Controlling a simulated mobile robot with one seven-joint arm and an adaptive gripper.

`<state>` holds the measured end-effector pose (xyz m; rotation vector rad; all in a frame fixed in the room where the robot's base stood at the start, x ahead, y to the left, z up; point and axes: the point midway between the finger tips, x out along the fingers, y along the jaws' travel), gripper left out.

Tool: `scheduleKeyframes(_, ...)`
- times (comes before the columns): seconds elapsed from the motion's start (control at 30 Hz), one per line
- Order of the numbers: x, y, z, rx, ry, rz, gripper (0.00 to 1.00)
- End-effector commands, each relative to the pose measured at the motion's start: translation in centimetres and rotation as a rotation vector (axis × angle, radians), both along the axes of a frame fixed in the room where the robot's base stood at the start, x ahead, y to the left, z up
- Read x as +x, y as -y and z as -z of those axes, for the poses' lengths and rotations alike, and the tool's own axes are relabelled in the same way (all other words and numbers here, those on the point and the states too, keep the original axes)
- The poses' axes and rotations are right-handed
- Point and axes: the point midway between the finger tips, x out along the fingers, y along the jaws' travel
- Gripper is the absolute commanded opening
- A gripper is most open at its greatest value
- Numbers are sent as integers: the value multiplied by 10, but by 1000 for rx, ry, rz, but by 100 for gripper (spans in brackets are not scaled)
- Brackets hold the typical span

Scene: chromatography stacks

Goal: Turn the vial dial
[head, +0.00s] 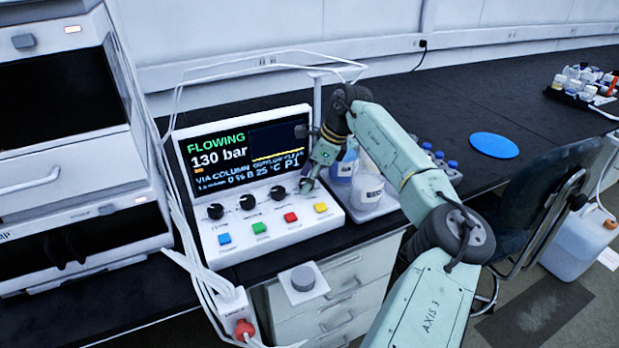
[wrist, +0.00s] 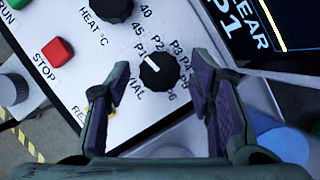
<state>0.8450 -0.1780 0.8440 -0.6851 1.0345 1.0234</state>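The vial dial (wrist: 158,71) is a black knob at the right end of the white control panel's knob row, with "VIAL" and positions P1 to P6 printed around it. Its white pointer mark points towards P1. My gripper (wrist: 161,78) is open, with one finger pad on each side of the dial and a gap visible between; I cannot tell if either pad touches it. In the head view my gripper (head: 310,176) is down at the panel's right end and partly hides the dial. The screen (head: 245,150) reads "FLOWING", "130 bar" and "P1".
Other black knobs stand to the left, including the heat knob (wrist: 106,8). Coloured buttons sit in front, such as the red stop button (wrist: 58,50) and yellow button (head: 320,208). Bottles in a white tray (head: 372,208) stand close right of the panel.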

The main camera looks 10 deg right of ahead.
Motion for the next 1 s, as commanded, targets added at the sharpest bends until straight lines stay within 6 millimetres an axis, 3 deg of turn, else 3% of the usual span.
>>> scheduleKeyframes(0.3,0,0,0,0,0,1,52)
scheduleKeyframes(0.43,-1,4,-10,-1,1,2,52)
scheduleKeyframes(0.8,-12,30,-79,-1,2,3,52)
scheduleKeyframes(1.0,-17,40,-104,0,0,1,52)
